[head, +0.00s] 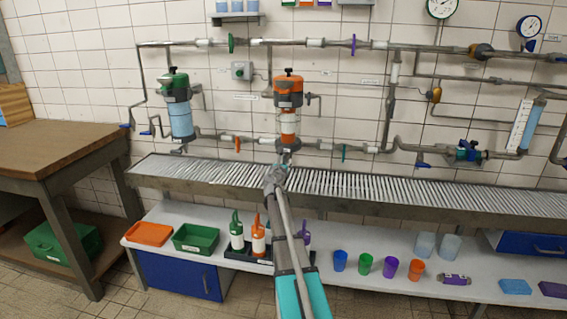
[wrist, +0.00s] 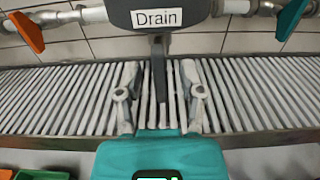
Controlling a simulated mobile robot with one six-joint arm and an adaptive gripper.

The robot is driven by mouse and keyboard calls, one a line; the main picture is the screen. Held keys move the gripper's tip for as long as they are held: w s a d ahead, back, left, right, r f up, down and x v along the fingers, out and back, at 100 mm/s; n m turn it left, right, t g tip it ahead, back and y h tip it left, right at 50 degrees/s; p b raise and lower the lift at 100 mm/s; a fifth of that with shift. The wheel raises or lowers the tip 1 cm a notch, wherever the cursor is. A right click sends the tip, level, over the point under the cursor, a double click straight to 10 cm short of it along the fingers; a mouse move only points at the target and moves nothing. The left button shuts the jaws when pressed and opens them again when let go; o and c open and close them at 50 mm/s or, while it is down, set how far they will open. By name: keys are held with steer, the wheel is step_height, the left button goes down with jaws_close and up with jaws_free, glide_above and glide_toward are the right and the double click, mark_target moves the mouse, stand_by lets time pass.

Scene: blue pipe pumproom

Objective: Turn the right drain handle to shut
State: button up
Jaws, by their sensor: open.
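The right drain handle (wrist: 158,72) is a dark grey lever in the wrist view. It points down, towards me, from below a grey body with a white "Drain" label (wrist: 157,17). My gripper (wrist: 160,80) is open, with one finger on each side of the handle and a visible gap to both. In the head view my gripper (head: 275,177) is just under the orange-topped filter (head: 288,102). My arm and gripper mostly hide the handle there.
A green-topped blue filter (head: 179,108) hangs at left. An orange lever (wrist: 27,32) and a teal lever (wrist: 291,18) flank the drain on the pipe. A slatted grey trough (head: 420,201) runs beneath. Bottles, cups and trays stand on the lower shelf (head: 335,288).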

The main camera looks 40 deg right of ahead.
steer(key=shift+w+d, duration=0.35)
steer(key=shift+d, duration=0.05)
jaws_close()
steer(key=shift+a, duration=0.25)
steer(key=shift+d, duration=0.2)
